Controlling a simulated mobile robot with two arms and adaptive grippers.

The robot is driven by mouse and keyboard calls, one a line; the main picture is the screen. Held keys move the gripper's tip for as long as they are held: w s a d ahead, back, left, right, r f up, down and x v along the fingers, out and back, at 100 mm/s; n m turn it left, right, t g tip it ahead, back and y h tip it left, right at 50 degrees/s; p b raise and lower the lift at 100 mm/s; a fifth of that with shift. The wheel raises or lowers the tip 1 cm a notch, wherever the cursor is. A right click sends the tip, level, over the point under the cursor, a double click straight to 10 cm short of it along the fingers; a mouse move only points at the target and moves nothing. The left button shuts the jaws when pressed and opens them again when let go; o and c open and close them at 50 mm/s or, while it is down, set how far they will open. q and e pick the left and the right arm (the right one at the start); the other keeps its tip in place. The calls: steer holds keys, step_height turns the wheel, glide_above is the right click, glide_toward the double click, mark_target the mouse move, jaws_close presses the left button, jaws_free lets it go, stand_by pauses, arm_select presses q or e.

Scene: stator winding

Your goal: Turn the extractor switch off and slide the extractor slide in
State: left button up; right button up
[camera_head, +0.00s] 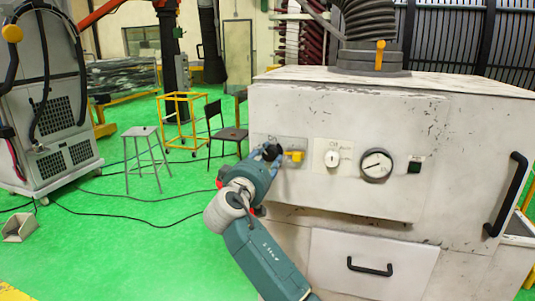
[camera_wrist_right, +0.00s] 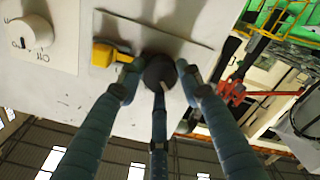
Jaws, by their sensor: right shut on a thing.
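The extractor switch is a yellow lever (camera_head: 295,156) on a grey plate at the front left of the white cabinet. Its lever points right. In the right wrist view the yellow lever (camera_wrist_right: 105,55) runs beside a dark round hub (camera_wrist_right: 159,71). My right gripper (camera_head: 270,154) is shut with its fingers around this dark hub, which also shows between the fingertips in the right wrist view (camera_wrist_right: 158,85). The gripper hides part of the plate. The extractor slide, a yellow handle (camera_head: 380,55), stands upright at the dark collar under the hose. My left gripper is not in view.
The white cabinet (camera_head: 460,140) also has a white knob (camera_head: 332,159), a round gauge (camera_head: 376,165), a black side handle (camera_head: 507,195) and a drawer handle (camera_head: 370,267). The black hose (camera_head: 370,20) rises from its top. A stool (camera_head: 146,135) and chair stand on open green floor at left.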

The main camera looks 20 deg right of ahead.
steer(key=n+p, duration=0.1)
steer(key=n, duration=0.1)
steer(key=r+n+p, duration=0.1)
steer(key=n+p, duration=0.1)
steer(key=n, duration=0.1)
steer(key=shift+a+p, duration=0.15)
steer(key=shift+p, duration=0.15)
steer(key=shift+f+n+p, duration=0.2)
steer(key=shift+n+p, duration=0.8)
steer(key=shift+n, duration=0.7)
steer(key=shift+f, duration=0.1)
steer(key=o, duration=1.1)
steer(key=shift+w+a+f, duration=0.1)
steer(key=shift+o, duration=0.2)
steer(key=shift+f, duration=0.1)
